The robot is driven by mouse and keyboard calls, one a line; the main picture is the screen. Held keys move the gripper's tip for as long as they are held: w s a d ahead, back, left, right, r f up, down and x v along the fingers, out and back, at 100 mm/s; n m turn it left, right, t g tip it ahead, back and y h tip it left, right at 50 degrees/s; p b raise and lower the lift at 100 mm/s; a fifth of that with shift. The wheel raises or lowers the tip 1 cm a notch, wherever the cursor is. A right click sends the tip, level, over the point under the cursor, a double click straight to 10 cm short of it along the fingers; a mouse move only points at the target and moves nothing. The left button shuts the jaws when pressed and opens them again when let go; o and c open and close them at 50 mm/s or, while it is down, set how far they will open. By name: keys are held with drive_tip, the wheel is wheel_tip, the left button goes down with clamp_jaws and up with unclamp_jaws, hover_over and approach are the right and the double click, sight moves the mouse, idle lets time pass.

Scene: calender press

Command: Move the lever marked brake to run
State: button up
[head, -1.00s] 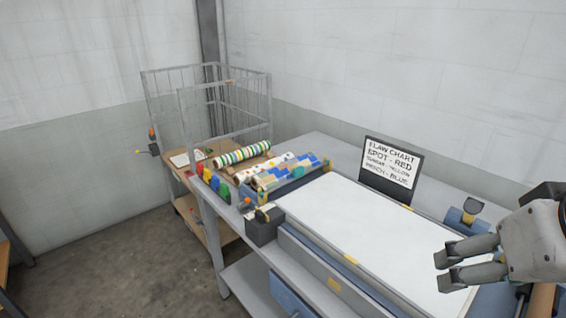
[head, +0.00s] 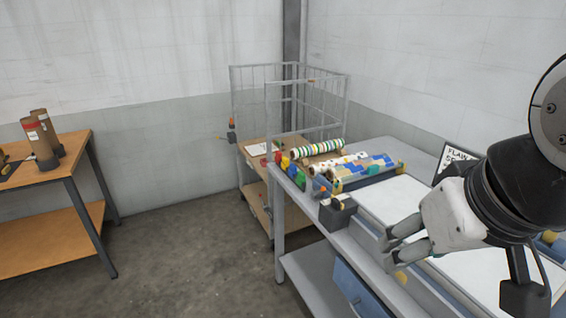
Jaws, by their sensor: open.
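I cannot read any lever marked brake or run in this view. A small dark fitting with an orange part (head: 231,130) sticks out from the left side of the wire cage trolley (head: 290,100); I cannot tell if it is a lever. My gripper (head: 389,246) is open and empty at the right. It appears in front of the grey bench with the white bed (head: 385,195), well apart from the trolley. My arm hides much of the bench's right part.
Patterned rolls (head: 345,165) lie on the bench's far end, near a dark box (head: 338,212) at its edge. A wooden workbench (head: 40,180) with brown cylinders (head: 45,130) stands at left. The concrete floor (head: 180,250) between is clear.

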drive_tip(key=w+f, duration=0.1)
drive_tip(key=w+f+b, duration=0.1)
drive_tip(key=shift+d+f+g, duration=0.35)
drive_tip(key=shift+d+g, duration=0.05)
clamp_jaws()
drive_tip(key=w+d+f+n+g+h+b, duration=0.2)
drive_tip(key=w+d+f+n+h+b, duration=0.2)
drive_tip(key=w+f+h+b, duration=0.5)
drive_tip(key=w+d+f+n+g+h+b, duration=0.35)
drive_tip(key=w+f+b, duration=0.45)
drive_tip(key=w+f, duration=0.6)
drive_tip(key=w+a+f+n+t+h+b, duration=0.1)
drive_tip(key=w+a+f+n+t+b, duration=0.5)
drive_tip(key=w, duration=0.4)
drive_tip(key=w+a+f+n+t+h+b, duration=0.1)
drive_tip(key=w+a+f+n+t+b, duration=0.5)
drive_tip(key=w+a+t, duration=0.4)
wheel_tip(320, 180, down, 2)
drive_tip(key=shift+w+a+f+n+t, duration=0.1)
drive_tip(key=shift+w+a+n+t, duration=0.3)
drive_tip(key=shift+w+n+t, duration=0.3)
